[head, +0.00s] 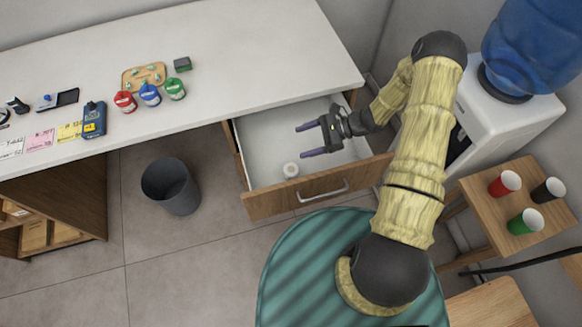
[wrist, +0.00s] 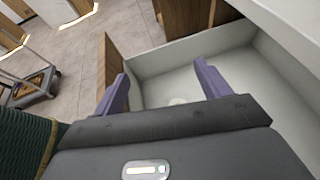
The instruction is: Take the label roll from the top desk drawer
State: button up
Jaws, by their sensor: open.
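The top desk drawer (head: 262,204) is pulled open below the white desk top. The label roll (head: 291,170), small and white, lies on the drawer floor near its front panel. My gripper (head: 303,141) is open and empty over the drawer, above and behind the roll in the head view. In the wrist view my two purple fingers (wrist: 160,88) are spread over the white drawer interior (wrist: 170,60). A pale round shape, likely the label roll (wrist: 178,101), shows between them, partly hidden by the gripper body.
The white desk top (head: 240,50) holds red, blue and green pots (head: 150,95), a wooden tray (head: 144,75) and paper labels (head: 40,140). A grey bin (head: 171,186) stands left of the drawer. A water cooler (head: 510,110) and a small table with cups (head: 515,200) stand right.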

notch_tip(320, 180, down, 2)
jog(key=b, duration=1.9)
send_near(292, 170)
jog(key=x, duration=0.5)
jog(key=shift+a+f, duration=0.1)
jog(key=shift+a, duration=0.05)
jog(key=shift+p, duration=0.3)
jog(key=shift+a, duration=0.35)
jog(key=shift+x, duration=0.8)
jog(key=shift+f, duration=0.1)
